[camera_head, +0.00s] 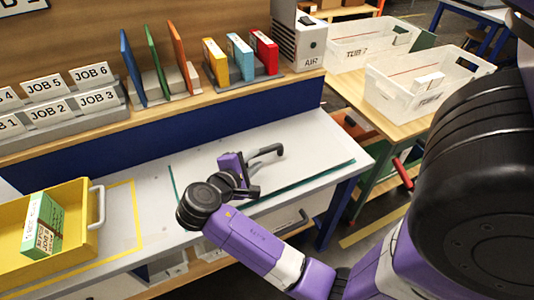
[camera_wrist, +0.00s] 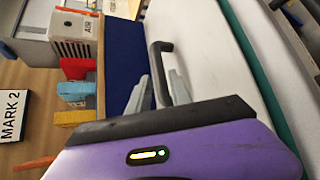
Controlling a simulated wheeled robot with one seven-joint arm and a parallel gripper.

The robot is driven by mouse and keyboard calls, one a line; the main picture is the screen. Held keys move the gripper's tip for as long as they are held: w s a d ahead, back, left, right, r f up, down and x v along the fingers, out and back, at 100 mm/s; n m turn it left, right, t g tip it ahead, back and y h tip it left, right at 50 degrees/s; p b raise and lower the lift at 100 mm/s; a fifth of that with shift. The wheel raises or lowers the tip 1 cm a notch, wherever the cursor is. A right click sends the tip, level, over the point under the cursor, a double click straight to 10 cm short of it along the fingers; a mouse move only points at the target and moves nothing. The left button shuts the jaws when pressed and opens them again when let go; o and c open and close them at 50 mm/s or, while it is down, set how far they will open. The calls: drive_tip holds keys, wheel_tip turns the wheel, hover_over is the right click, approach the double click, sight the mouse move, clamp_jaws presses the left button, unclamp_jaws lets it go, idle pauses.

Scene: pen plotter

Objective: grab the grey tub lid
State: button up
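A dark grey curved handle bar (camera_head: 266,151) stands up from the pale grey flat surface (camera_head: 310,150) on the bench. I cannot tell where a lid under it ends and the bench top begins. My gripper (camera_head: 246,160) is low over this surface, at the left end of the bar. In the wrist view my gripper (camera_wrist: 160,76) has its two grey fingers apart, with the dark bar (camera_wrist: 160,62) showing between them. The fingers look open; any contact with the bar is unclear. The bar's near end is hidden by my gripper body.
A green line (camera_head: 290,187) edges the pale area. A yellow bin (camera_head: 75,195) with a green box (camera_head: 42,226) is at left. A shelf with colored binders (camera_head: 240,57) and a grey AIR unit (camera_head: 300,42) stands behind. Clear tubs (camera_head: 395,105) sit on the right table.

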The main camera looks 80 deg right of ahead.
sight(261, 153)
drive_tip(key=shift+x, duration=3.55)
drive_tip(key=shift+w, duration=0.15)
clamp_jaws()
